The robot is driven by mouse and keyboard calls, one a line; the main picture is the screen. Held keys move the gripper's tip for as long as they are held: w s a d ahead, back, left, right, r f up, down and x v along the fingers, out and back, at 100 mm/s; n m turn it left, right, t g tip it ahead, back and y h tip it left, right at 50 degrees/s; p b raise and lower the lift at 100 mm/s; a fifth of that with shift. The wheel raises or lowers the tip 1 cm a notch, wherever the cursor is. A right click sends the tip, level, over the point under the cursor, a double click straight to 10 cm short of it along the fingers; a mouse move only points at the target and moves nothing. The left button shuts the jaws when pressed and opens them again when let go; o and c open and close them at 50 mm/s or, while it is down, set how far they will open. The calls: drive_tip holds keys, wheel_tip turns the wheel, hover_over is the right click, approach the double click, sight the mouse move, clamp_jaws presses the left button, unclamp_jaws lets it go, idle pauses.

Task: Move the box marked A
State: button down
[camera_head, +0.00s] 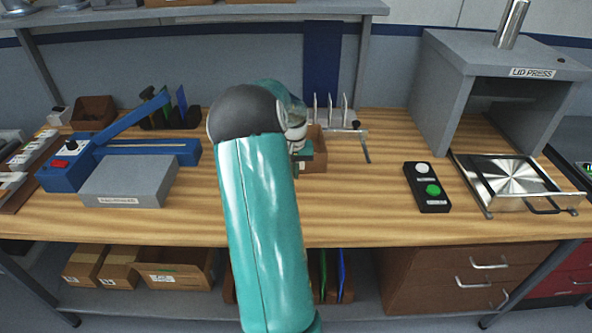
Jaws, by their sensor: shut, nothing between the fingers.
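My teal arm reaches up the middle of the view. My gripper (305,157) is partly hidden behind it, low over the bench, shut and empty. A brown box (316,158) is just beyond or beside my gripper and is mostly hidden by the arm; I cannot see a mark on it. On the lower shelf at left are cardboard boxes (84,264), (119,268) and a wider open one (176,268), with labels too small to read. I cannot tell which box is marked A.
A blue lever tool (150,150) and a grey block (128,182) stand left on the wooden bench (370,220). A grey lid press (470,75), a metal plate fixture (505,180) and a black button box (428,188) stand right. The bench front is clear between arm and button box.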

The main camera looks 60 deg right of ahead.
wheel_tip(320, 180, up, 10)
idle(0.3)
drive_tip(key=shift+w, duration=0.1)
drive_tip(key=w+a+r+n+t, duration=0.1)
drive_tip(key=w+a+r+n, duration=0.2)
drive_tip(key=a, duration=0.6)
drive_tip(key=w+a+r+t, duration=0.1)
drive_tip(key=w+a+r, duration=0.25)
drive_tip(key=a, duration=0.65)
drive_tip(key=w+a+r+n+t, duration=0.15)
drive_tip(key=a+r, duration=0.25)
drive_tip(key=a, duration=0.5)
drive_tip(key=s+a+n+t, duration=0.1)
drive_tip(key=s+a+n, duration=0.2)
drive_tip(key=a, duration=0.9)
drive_tip(key=s+a+n+t, duration=0.1)
drive_tip(key=s+a+n, duration=0.3)
drive_tip(key=a, duration=0.9)
drive_tip(key=shift+s+f, duration=0.35)
drive_tip(key=shift+s, duration=0.8)
